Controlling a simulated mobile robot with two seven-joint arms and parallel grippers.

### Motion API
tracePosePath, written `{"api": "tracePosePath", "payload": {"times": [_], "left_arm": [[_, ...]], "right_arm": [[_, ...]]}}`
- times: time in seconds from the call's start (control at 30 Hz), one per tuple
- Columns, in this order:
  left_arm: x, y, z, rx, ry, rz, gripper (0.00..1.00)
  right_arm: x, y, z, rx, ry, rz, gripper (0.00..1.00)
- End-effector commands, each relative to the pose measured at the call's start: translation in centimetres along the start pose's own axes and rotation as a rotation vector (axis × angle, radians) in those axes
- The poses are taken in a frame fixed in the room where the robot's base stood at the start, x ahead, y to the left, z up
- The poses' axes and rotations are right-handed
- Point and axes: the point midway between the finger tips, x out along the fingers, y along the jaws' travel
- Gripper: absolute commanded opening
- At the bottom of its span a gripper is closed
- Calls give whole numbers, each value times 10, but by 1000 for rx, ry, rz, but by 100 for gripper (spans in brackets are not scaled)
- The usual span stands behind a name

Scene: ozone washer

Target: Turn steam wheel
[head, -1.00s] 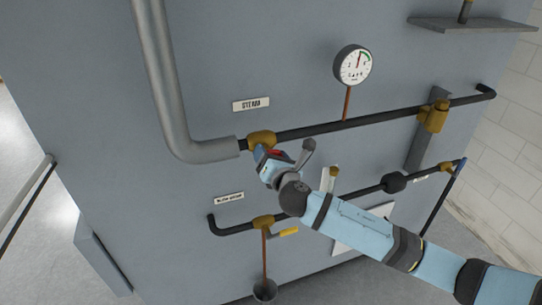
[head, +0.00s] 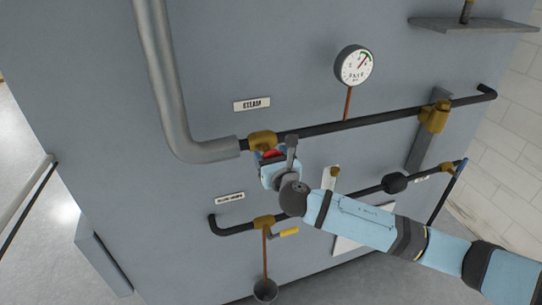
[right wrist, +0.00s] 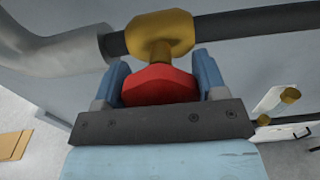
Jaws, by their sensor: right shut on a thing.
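The steam wheel is a red handwheel (right wrist: 160,85) on a brass valve body (right wrist: 160,33), below the "STEAM" label (head: 252,104). In the head view the brass valve (head: 262,141) sits on the dark pipe, and only a bit of red wheel (head: 272,154) shows, the rest hidden by my gripper. My right gripper (head: 270,160) is at the wheel. In the right wrist view its blue fingers (right wrist: 160,82) stand on both sides of the wheel, shut on it. My left gripper is not in view.
A pressure gauge (head: 355,65) stands above the pipe on a thin copper stem. A lower pipe carries a brass valve with a yellow handle (head: 285,232) and a funnel (head: 265,290) under it. A thick grey pipe (head: 165,80) runs down at the left. A shelf (head: 470,25) juts out at upper right.

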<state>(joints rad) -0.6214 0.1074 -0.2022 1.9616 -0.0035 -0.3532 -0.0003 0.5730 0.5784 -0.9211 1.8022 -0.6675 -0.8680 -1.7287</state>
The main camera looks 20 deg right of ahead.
Motion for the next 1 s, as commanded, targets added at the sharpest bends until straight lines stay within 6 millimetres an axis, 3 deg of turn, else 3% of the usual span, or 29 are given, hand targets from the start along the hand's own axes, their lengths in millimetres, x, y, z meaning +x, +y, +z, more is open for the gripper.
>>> {"api": "tracePosePath", "payload": {"times": [0.3, 0.33, 0.43, 0.77, 1.0], "left_arm": [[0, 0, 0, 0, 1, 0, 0], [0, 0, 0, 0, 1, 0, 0], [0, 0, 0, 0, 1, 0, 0], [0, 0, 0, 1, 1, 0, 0], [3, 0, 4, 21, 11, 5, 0]], "right_arm": [[0, 0, -1, -1, 1, 1, 41], [0, 0, -1, -1, 1, 1, 67], [0, 0, -1, -1, 1, 1, 90], [-3, 0, -1, 0, 0, 1, 91], [-40, 0, -4, 1, 1, 2, 91]]}}
